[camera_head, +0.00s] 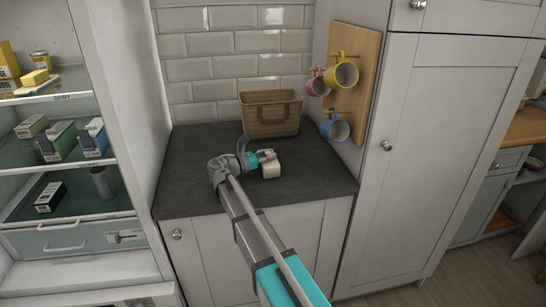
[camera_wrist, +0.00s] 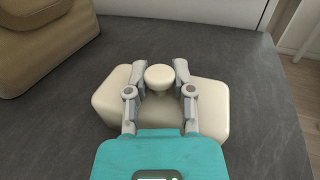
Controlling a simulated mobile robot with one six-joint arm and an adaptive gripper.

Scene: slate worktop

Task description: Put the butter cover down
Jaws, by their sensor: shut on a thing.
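The butter cover (camera_head: 270,170) is a cream, rounded box-shaped lid with a round knob on top. In the wrist view the cover (camera_wrist: 208,100) fills the middle, with its knob (camera_wrist: 160,77) between my fingers. My gripper (camera_wrist: 161,72) is shut on the knob. In the head view my gripper (camera_head: 264,156) is over the cover, above the slate worktop (camera_head: 200,150). The cover is on or very close to the worktop; I cannot tell if it touches. Its underside is hidden. A yellow butter block (camera_head: 35,78) sits on a pale dish on the upper fridge shelf at the left.
A brown basket (camera_head: 270,114) stands at the back of the worktop. Mugs (camera_head: 341,75) hang on a wooden board (camera_head: 358,85) at the right. The open fridge (camera_head: 60,160) stands left with cartons on its shelves. The worktop's right part and front are clear.

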